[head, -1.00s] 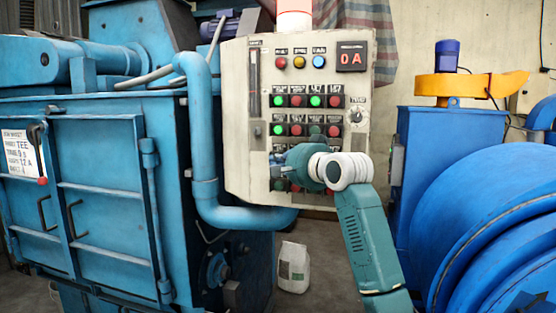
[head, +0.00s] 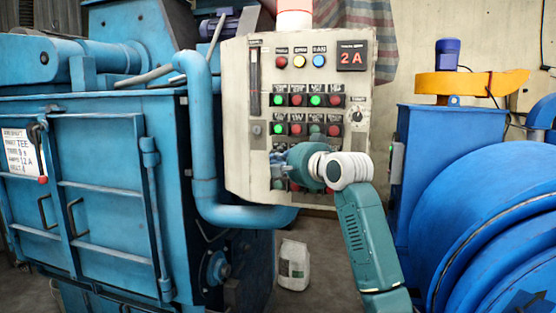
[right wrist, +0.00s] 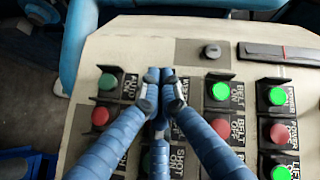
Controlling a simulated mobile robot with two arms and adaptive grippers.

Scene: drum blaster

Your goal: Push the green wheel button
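The control panel (head: 240,150) stands upright with rows of green and red buttons; its left edge is at the top of the right wrist view. My right gripper (head: 277,160) is at the panel's lower left; in the right wrist view its two fingertips (right wrist: 161,78) are together, with nothing seen between them. They lie over the button place beside a partly covered label (right wrist: 184,86) that seems to read "WHEEL". The green wheel button is hidden behind the fingertips, so I cannot see it pressed or lit. The display (head: 352,56) reads 2 A. My left gripper is not in view.
A lit green belt button (right wrist: 220,91) and a red belt button (right wrist: 221,128) are right of the fingers. An unlit green button (right wrist: 106,82) is left of them. A blue pipe (head: 203,150) runs along the panel's left side. A white bag (head: 293,265) stands on the floor.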

